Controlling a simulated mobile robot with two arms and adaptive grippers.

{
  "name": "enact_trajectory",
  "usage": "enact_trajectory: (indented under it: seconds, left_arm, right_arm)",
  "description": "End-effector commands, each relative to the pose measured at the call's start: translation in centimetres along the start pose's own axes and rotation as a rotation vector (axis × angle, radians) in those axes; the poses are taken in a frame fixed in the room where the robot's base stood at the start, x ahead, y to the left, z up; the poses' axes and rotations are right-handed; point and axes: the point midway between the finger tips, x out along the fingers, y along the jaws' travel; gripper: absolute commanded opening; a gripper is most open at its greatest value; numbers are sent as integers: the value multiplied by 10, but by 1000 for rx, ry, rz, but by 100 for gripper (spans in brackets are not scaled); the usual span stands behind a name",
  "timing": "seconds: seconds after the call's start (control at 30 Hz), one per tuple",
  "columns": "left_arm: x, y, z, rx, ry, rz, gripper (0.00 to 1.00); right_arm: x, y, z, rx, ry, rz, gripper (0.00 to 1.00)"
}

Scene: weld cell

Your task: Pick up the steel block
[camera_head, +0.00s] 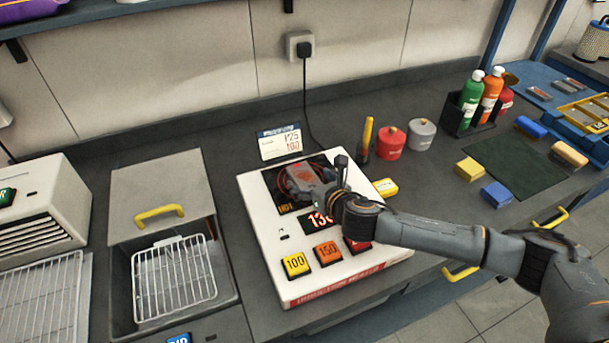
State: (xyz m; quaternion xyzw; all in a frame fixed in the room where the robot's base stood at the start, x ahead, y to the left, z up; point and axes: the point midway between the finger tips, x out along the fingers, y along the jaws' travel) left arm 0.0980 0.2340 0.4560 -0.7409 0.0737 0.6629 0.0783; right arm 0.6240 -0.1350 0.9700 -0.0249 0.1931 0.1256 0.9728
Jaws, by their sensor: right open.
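My right gripper (287,184) reaches in from the right, over the dark top plate of a white box-shaped heater (258,232) marked HOT. Its jaws are open, but the fingertips are small and partly hidden by the gripper body. I cannot clearly make out the steel block; the gripper and wrist cover most of the dark plate. The heater's front has a yellow 100 button (296,264), an orange 150 button (327,253) and a red button partly behind my arm. A red-lit display is also partly covered. My left gripper is not in view.
Left of the heater is a sunken basin with a wire basket (174,277) and a lid with a yellow handle (159,213). Behind stand a price-like card (279,142), red canister (390,142) and grey canister (422,133). Bottles, coloured blocks and a dark mat (515,163) lie right.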

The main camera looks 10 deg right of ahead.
Motion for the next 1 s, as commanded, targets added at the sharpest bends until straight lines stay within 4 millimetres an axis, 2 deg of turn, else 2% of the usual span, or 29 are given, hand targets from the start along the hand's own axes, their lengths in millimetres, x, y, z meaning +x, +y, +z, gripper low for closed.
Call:
enact_trajectory:
  seconds: [0.17,0.43,0.83,1.0]
  left_arm:
    - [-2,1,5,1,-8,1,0]
    - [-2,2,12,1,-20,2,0]
    - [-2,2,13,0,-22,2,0]
    - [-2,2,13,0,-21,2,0]
  right_arm:
    - [17,0,0,0,0,0,83]
    - [19,0,0,0,0,0,83]
    - [19,-1,0,0,1,-1,2]
    - [19,0,3,0,-5,0,0]
